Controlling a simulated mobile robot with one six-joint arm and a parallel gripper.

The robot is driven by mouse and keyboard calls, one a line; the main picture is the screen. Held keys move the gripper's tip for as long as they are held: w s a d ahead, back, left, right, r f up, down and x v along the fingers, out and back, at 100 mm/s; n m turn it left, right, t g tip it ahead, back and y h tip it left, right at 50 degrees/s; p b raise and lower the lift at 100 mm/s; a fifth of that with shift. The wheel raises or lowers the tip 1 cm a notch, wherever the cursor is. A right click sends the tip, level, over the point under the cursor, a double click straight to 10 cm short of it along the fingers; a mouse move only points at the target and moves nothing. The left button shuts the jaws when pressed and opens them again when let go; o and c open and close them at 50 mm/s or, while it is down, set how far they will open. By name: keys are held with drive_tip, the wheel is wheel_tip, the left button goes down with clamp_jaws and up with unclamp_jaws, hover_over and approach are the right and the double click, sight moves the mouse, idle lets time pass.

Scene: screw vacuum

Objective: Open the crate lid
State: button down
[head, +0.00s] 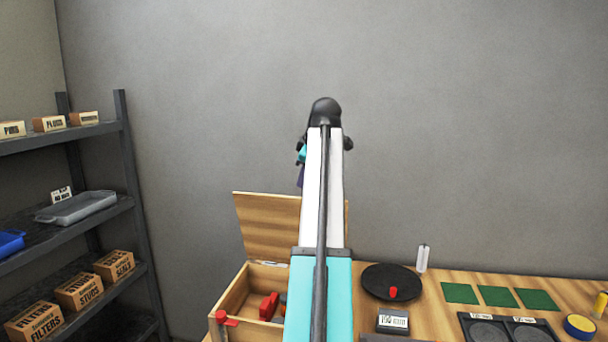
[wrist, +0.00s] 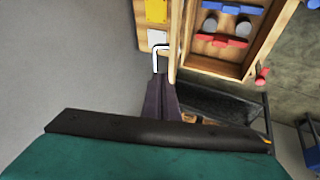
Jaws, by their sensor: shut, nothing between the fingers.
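The wooden crate (head: 231,296) stands on the bench, partly hidden behind my arm. Its lid (head: 268,225) is raised and stands up at the crate's back edge, so the inside shows. In the wrist view the open crate (wrist: 196,62) is at the top right, with the lid seen nearly edge-on beside it. A white bent handle (wrist: 161,46) shows at the lid. My gripper (wrist: 160,80) is shut and empty, its fingertips close to the handle; I cannot tell whether they touch. In the head view only a bit of the purple fingers (head: 301,177) shows beside my arm.
Red parts (head: 268,306) lie in the crate, and a red knob (head: 227,320) is at its front corner. A black round plate (head: 385,282), green squares (head: 497,296) and a clear bottle (head: 422,258) are on the bench at right. A shelf (head: 135,210) stands at left.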

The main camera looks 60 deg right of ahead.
drive_tip(key=p, duration=0.2)
hover_over(297, 214)
drive_tip(key=shift+w+d+f, duration=0.1)
drive_tip(key=shift+d+f, duration=0.15)
drive_tip(key=shift+f, duration=1.35)
drive_tip(key=shift+d+f, duration=0.2)
drive_tip(key=shift+f, duration=1.4)
drive_tip(key=shift+w, duration=0.15)
